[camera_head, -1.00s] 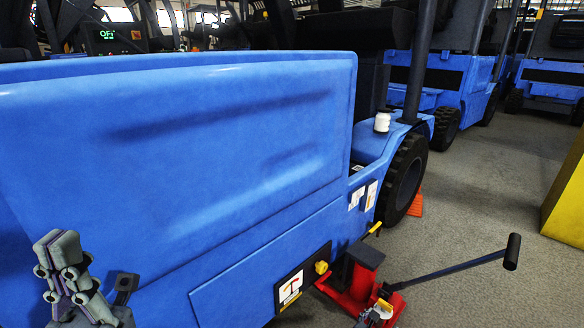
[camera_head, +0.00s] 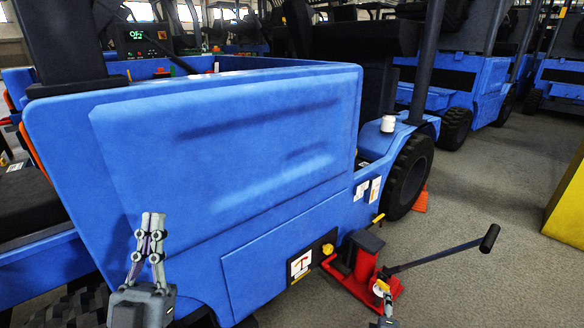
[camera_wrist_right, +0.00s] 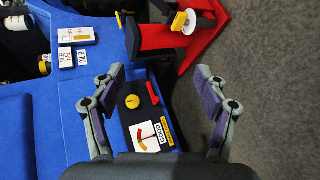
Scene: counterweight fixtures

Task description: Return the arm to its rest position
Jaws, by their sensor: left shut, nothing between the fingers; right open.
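My left gripper (camera_head: 153,214) is at the lower left in the head view. Its fingers are together, point up and hold nothing, in front of the blue forklift's side (camera_head: 250,150). My right gripper (camera_head: 385,292) shows only partly at the bottom edge, close to the red jack's near end. In the right wrist view its fingers (camera_wrist_right: 159,75) are wide apart with nothing gripped. Between and beyond them lie the yellow knob (camera_wrist_right: 132,101), a red lever (camera_wrist_right: 153,93) and a gauge label (camera_wrist_right: 147,137) on the blue body.
The red jack (camera_head: 365,262) stands on the floor by the forklift, its black-ended handle (camera_head: 489,238) reaching right. An orange wedge (camera_head: 421,201) is behind the wheel (camera_head: 408,176). A yellow block (camera_head: 568,205) stands at the right edge. Grey floor (camera_head: 470,200) is open between.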

